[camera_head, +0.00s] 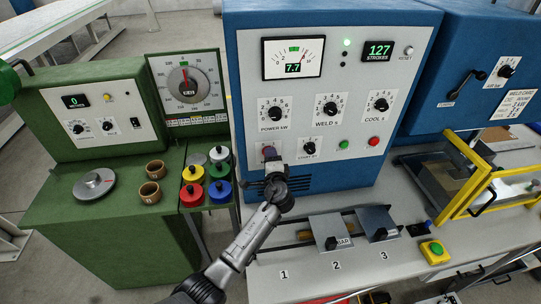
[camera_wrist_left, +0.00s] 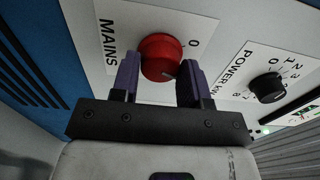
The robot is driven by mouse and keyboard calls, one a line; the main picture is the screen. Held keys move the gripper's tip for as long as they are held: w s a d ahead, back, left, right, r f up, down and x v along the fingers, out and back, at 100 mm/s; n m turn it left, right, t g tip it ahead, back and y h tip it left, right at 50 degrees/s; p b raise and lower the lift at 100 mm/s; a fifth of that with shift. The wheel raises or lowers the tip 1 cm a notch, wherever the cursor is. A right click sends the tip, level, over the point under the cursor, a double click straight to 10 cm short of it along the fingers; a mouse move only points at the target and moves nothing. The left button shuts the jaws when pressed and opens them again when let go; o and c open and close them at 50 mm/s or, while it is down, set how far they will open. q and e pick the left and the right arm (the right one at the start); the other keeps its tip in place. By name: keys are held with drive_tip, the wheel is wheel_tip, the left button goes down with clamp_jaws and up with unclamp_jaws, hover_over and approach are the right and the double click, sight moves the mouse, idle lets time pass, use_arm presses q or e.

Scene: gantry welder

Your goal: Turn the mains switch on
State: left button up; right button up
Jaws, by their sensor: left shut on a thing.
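The mains switch is a red round knob (camera_wrist_left: 161,57) on a white plate lettered MAINS, with a 0 mark beside it. In the head view it sits on the blue cabinet's front, below the POWER kW dial (camera_head: 274,113), and is mostly hidden by my gripper. My left gripper (camera_wrist_left: 160,75) is shut on the knob, with one purple finger on each side of it. In the head view the left gripper (camera_head: 270,160) reaches up to the panel from below. The knob's exact pointer position is hard to tell. My right gripper is not in view.
The START BY dial (camera_head: 308,146), a green button (camera_head: 343,145) and a red button (camera_head: 374,141) are to the right of my gripper. Plates (camera_head: 331,230) lie on the bench below. A green machine (camera_head: 100,115) stands left.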

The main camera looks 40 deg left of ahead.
use_arm(q)
drive_tip(key=shift+r+m+p, duration=0.1)
drive_tip(key=shift+m+p, duration=0.2)
drive_tip(key=shift+m, duration=0.7)
drive_tip(key=o, duration=0.9)
drive_tip(key=shift+b+v, duration=0.85)
drive_tip(key=shift+v, duration=6.1)
